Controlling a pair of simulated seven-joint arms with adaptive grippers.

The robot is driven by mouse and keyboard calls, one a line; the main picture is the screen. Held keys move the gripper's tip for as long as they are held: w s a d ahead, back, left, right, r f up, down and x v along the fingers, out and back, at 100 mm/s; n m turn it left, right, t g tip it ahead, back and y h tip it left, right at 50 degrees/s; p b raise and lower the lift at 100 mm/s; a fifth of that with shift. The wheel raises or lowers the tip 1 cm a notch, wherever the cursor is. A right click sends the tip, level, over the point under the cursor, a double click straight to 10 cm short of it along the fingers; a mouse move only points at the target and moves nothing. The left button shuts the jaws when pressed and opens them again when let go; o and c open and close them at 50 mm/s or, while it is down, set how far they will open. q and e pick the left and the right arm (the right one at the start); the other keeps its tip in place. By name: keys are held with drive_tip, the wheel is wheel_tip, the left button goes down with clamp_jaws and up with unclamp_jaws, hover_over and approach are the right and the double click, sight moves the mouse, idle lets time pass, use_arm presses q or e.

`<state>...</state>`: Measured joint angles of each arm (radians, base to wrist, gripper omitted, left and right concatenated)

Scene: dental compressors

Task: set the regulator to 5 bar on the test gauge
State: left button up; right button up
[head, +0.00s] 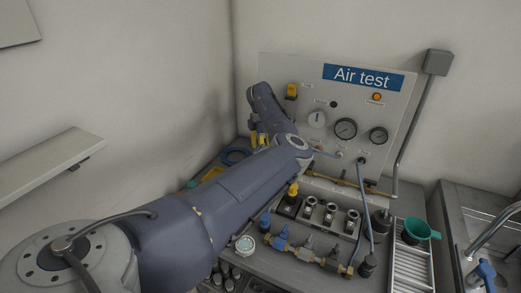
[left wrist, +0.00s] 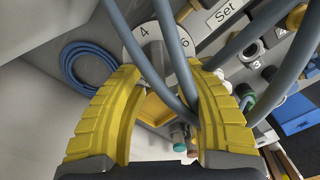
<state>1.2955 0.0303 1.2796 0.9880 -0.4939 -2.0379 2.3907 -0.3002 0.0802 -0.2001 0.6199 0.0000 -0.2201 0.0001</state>
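The Air test panel (head: 285,75) stands against the back wall. In the head view my left gripper (head: 258,139) is partly hidden by my arm. My right gripper is not in view.
A blue coiled hose (left wrist: 88,65) lies at left in the left wrist view. On the bench stand a small gauge (head: 245,245), blue-handled valves (head: 281,236) and a green funnel (head: 421,230). A hose (head: 366,205) runs down from the panel. A sink unit is at right.

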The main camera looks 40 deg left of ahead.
use_arm(q)
drive_tip(key=shift+o, duration=0.4)
drive_tip(key=shift+f, duration=0.25)
clamp_jaws()
